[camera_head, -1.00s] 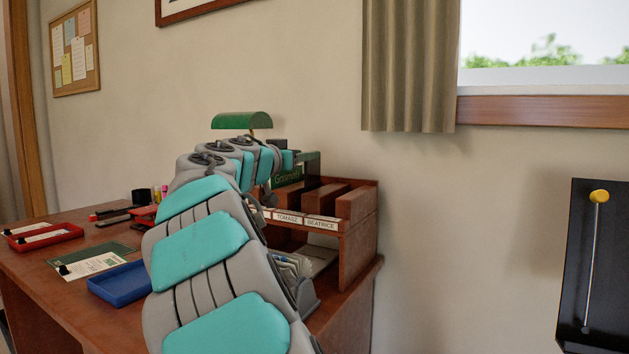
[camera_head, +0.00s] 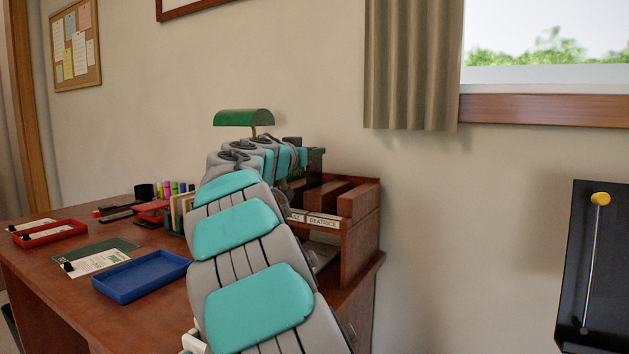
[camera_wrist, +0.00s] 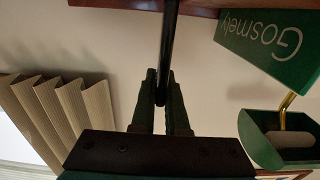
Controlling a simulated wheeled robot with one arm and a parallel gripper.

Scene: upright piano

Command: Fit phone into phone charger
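My gripper (camera_wrist: 163,98) shows in the wrist view with its two dark fingers closed in on a thin black upright strip. The strip looks like the phone (camera_wrist: 168,45) seen edge-on, running from between the fingertips to the top edge. I cannot make out the phone charger in either view.
A green sign (camera_wrist: 265,42) and a green lamp (camera_wrist: 270,140) appear upside down in the wrist view. A wooden shelf (camera_head: 358,205) stands at the desk's right end. A blue tray (camera_head: 142,277), red tray (camera_head: 48,233) and pen holder (camera_head: 144,193) are on the desk.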

